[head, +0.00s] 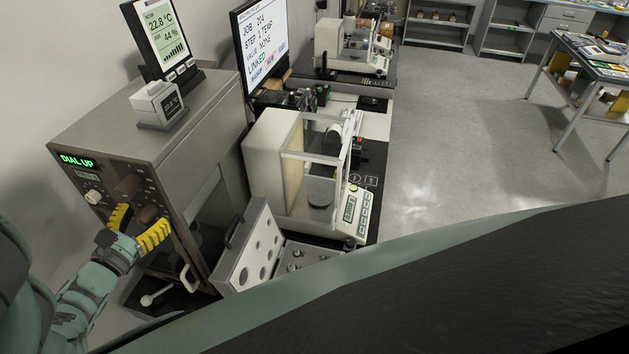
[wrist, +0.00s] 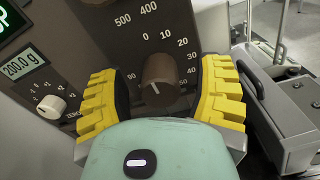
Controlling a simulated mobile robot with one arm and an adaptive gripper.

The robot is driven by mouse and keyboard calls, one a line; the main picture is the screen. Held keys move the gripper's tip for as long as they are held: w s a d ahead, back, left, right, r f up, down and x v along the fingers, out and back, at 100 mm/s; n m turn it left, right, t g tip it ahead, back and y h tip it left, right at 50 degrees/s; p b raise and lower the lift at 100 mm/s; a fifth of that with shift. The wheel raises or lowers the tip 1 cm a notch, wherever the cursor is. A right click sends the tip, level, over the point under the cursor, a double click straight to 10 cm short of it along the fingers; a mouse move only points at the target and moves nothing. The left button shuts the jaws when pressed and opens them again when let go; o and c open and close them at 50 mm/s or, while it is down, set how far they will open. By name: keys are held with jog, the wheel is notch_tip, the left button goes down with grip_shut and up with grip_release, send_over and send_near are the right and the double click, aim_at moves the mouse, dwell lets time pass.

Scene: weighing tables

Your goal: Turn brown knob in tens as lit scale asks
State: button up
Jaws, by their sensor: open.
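The brown tens knob (wrist: 160,76) sits on a brown panel with printed numbers around it. A pale mark on its face is at the lower left; I cannot read the exact setting. My gripper (wrist: 163,90) is open, with one yellow finger left and one right of the knob, showing gaps. In the head view my gripper (head: 137,226) is at the front of the brown cabinet (head: 150,120), by the lower brown knob (head: 148,213). A green lit display (head: 77,161) on the cabinet reads "DIAL UP". A small readout (wrist: 24,64) shows 200.0 g.
Another brown knob (head: 128,185) is above, with hundreds numbers. A small white knob (wrist: 51,106) is at left. A near balance (head: 275,155) and a far balance (head: 340,45) stand right of the cabinet. A monitor (head: 262,40) shows job text. A grey perforated box (head: 252,258) stands close by.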

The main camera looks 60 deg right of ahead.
grip_shut()
dwell(0.7)
